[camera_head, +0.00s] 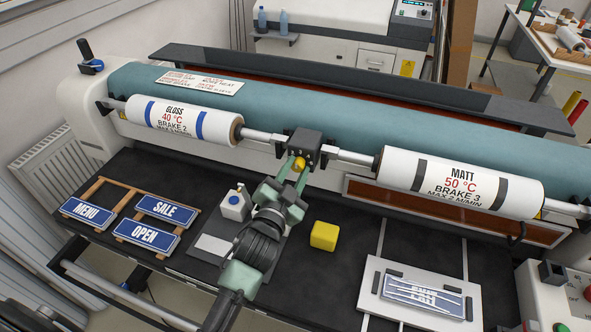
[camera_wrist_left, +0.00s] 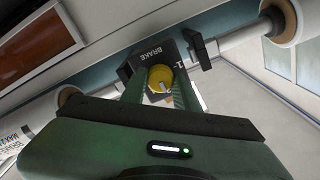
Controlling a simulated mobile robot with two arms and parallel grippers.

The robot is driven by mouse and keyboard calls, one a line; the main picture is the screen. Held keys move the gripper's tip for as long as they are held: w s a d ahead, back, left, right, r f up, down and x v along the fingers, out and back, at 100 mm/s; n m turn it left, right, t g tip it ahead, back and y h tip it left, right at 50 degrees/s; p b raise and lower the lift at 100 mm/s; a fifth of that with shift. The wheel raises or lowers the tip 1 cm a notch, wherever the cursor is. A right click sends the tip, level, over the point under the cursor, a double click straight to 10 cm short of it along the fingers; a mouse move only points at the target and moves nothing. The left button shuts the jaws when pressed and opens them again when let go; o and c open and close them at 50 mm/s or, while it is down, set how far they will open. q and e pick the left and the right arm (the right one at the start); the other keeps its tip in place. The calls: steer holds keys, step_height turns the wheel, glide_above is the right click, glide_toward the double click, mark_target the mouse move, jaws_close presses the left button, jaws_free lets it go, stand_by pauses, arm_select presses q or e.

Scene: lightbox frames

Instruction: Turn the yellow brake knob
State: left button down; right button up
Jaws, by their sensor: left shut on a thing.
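The yellow brake knob (camera_head: 299,164) is on the front of a black block (camera_head: 304,145) marked BRAKE, between the two rolls. In the left wrist view the knob (camera_wrist_left: 160,78) shows round, with a pale mark on its face. My left gripper (camera_head: 292,168) has its green fingers on either side of the knob, shut on it. The left wrist view shows the fingers (camera_wrist_left: 159,90) reaching to the knob's two sides. My right gripper is not in view.
A GLOSS roll (camera_head: 185,121) and a MATT roll (camera_head: 458,184) flank the block on a shaft. Signs on a wooden rack (camera_head: 98,190), a white block (camera_head: 234,206), a yellow block (camera_head: 324,236) and a white board (camera_head: 375,290) lie on the black bench. A control box (camera_head: 545,280) stands front right.

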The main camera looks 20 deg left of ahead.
arm_select(q)
steer(key=c, duration=1.1)
jaws_free()
steer(key=shift+o, duration=0.2)
steer(key=s+b, duration=0.2)
steer(key=s, duration=0.5)
steer(key=shift+s, duration=0.4)
steer(key=shift+a, duration=0.1)
